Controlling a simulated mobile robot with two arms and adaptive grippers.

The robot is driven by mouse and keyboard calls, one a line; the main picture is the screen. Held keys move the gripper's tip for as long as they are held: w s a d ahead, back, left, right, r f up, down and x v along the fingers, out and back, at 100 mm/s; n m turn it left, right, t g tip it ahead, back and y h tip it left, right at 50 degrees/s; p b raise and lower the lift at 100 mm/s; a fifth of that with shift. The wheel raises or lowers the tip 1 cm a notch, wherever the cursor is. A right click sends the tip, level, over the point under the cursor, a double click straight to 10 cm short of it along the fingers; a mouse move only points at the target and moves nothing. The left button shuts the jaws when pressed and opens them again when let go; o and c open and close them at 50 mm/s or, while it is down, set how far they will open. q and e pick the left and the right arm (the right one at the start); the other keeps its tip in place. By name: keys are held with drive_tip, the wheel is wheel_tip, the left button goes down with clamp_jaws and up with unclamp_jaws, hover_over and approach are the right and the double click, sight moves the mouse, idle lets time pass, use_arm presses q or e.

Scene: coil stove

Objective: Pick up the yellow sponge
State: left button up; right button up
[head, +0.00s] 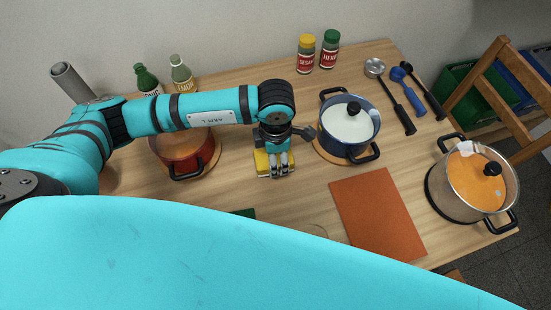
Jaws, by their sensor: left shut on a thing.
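The yellow sponge (262,164) lies on the wooden table, between the red pot and the blue pot. My left gripper (279,172) reaches down over it from above, with its fingers at the sponge. The gripper is shut on the sponge and covers much of it. I cannot tell whether the sponge is clear of the table. My right gripper is not in view.
A red pot (180,150) stands left of the gripper and a lidded blue pot (347,125) close on its right. An orange board (378,215) lies to the right, near a steel pot (466,195). Bottles, jars (306,55) and ladles (395,95) are at the back.

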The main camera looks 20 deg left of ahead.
use_arm(q)
drive_tip(key=shift+r, duration=0.7)
drive_tip(key=s+d+b, duration=0.1)
drive_tip(key=s+d, duration=0.2)
drive_tip(key=d, duration=0.1)
drive_tip(key=s+d+r+b, duration=0.1)
drive_tip(key=s+d, duration=0.2)
drive_tip(key=s, duration=0.1)
drive_tip(key=s+d+b, duration=0.1)
drive_tip(key=s+d, duration=0.3)
drive_tip(key=shift+d+r, duration=0.25)
drive_tip(key=shift+d, duration=0.05)
